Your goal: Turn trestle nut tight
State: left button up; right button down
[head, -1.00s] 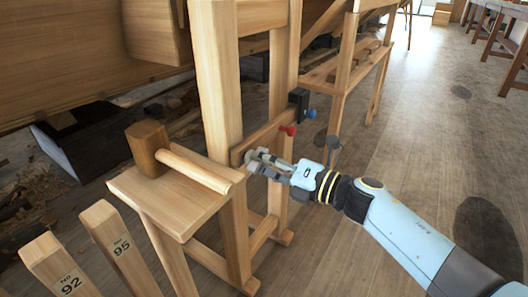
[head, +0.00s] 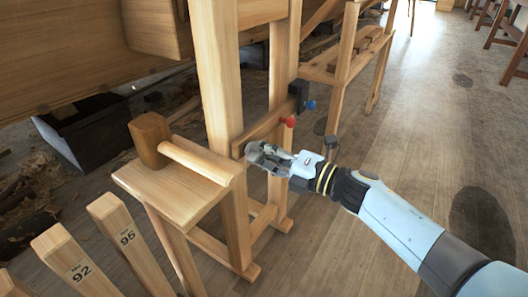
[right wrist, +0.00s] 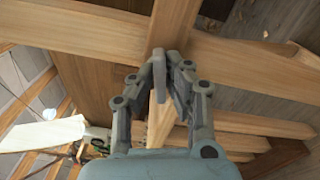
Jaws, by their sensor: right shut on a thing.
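The wooden trestle (head: 222,85) stands upright at the middle of the head view, with a horizontal rail (head: 268,126) on its near side. My right gripper (head: 253,151) is at the left end of this rail, against the upright, with its fingers closed. My left gripper is not in view.
A wooden mallet (head: 150,139) lies on a small bench top (head: 170,190) left of my gripper. A red knob (head: 289,121), a blue knob (head: 311,105) and a black block (head: 299,91) sit close by on the rail. Numbered posts (head: 72,262) stand at front left. The floor at right is open.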

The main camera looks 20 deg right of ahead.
jog(key=c, duration=1.4)
grip_release()
jog(key=shift+w+a+r, duration=0.1)
jog(key=shift+w, duration=0.1)
jog(key=shift+o, duration=0.2)
jog(key=v, duration=1.2)
